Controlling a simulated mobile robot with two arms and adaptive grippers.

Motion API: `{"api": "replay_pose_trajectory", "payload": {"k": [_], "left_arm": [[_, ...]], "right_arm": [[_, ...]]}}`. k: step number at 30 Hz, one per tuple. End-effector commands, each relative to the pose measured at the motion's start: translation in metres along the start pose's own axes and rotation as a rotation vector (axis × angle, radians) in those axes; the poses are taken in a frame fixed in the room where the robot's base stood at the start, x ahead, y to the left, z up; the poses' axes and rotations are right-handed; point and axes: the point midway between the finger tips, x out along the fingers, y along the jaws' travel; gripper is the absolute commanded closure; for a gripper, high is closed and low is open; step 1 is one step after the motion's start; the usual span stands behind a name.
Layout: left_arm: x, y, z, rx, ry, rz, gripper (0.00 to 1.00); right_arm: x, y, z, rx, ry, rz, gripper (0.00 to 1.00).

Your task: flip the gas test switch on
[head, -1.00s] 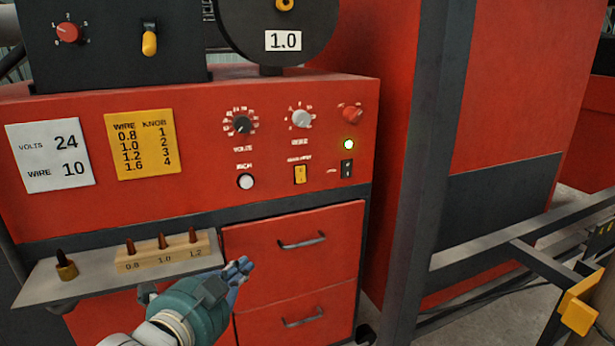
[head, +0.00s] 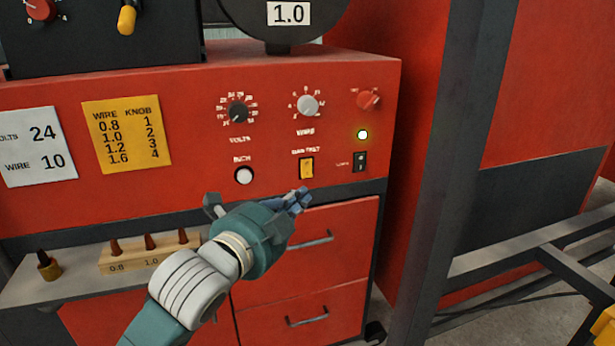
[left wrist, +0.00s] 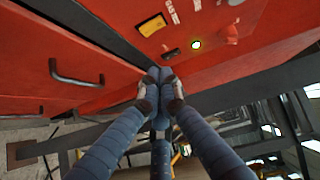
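The gas test switch is a yellow rocker (head: 306,168) on the front of the red welder panel (head: 200,180), under a small label. It also shows in the left wrist view (left wrist: 153,25), at the top. My left gripper (head: 300,198) is just below the switch and in front of the panel, apart from the switch as far as I can tell. In the left wrist view its fingers (left wrist: 160,85) are together at the tips with nothing between them. My right gripper is in neither view.
A black switch (head: 359,162) and a lit green lamp (head: 362,135) are right of the yellow switch. A white button (head: 244,175) is to its left. Knobs sit above. Drawer handles (head: 310,240) stick out below. A shelf with a wooden tip block (head: 150,255) is at lower left.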

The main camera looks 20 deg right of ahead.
Motion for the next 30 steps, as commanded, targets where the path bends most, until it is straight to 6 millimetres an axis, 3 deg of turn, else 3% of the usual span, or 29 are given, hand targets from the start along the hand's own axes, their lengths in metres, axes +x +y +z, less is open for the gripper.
{"api": "replay_pose_trajectory", "payload": {"k": [5, 10, 12, 21, 30], "left_arm": [[0.037, -0.003, -0.001, -0.002, -0.001, 0.002, 1.0], [0.068, -0.003, -0.001, -0.002, 0.0, 0.002, 1.0], [0.075, -0.003, 0.01, -0.001, -0.003, 0.003, 1.0], [0.092, -0.001, 0.027, 0.0, -0.001, 0.0, 1.0], [0.093, 0.0, 0.028, 0.001, 0.0, -0.001, 1.0]], "right_arm": [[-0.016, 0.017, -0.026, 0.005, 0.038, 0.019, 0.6], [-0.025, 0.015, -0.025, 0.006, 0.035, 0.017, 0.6], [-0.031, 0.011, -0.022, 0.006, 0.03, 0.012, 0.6], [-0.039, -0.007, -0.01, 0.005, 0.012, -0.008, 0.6], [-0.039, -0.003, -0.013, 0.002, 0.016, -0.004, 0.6]]}}
